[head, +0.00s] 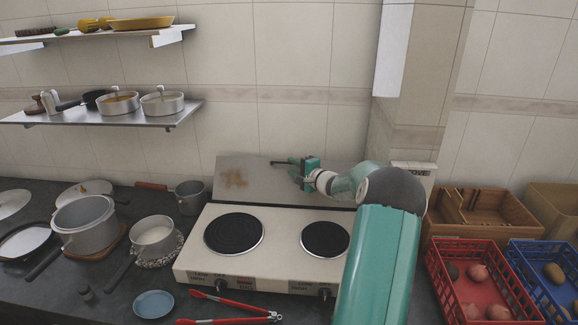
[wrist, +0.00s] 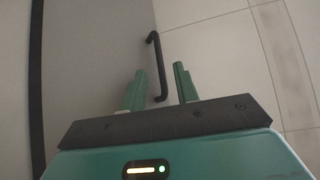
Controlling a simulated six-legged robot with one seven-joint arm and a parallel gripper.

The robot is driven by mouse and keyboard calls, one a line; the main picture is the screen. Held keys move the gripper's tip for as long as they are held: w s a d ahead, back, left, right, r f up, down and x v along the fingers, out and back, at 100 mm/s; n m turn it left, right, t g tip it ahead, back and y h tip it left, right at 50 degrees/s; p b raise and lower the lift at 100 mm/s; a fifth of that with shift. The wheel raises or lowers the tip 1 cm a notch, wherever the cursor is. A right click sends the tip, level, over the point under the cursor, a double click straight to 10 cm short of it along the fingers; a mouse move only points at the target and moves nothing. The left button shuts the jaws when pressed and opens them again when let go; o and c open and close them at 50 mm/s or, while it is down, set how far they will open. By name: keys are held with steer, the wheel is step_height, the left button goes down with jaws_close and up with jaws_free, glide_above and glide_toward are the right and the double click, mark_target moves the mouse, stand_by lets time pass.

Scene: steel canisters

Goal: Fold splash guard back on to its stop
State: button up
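The splash guard (head: 262,184) is a grey metal panel with a brown stain, raised along the back of the hotplate. I cannot tell its exact tilt or whether it touches the wall. In the wrist view the panel (wrist: 90,55) fills the left side, and its black bar handle (wrist: 155,55) runs along its edge. My gripper (head: 292,163) is at the panel's top edge in the head view. In the wrist view its green fingers (wrist: 160,85) are apart, with the lower end of the handle between them. The stop is not distinguishable.
The hotplate (head: 270,269) has two black burners. Pots (head: 85,226) stand to the left, and red tongs (head: 235,308) lie in front. A red crate (head: 470,250) and a blue crate (head: 530,280) are at the right. Shelves (head: 105,115) hang at upper left; the tiled wall is behind.

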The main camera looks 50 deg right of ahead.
steer(key=shift+w+d+f, duration=0.1)
steer(key=shift+w, duration=1.35)
jaws_close()
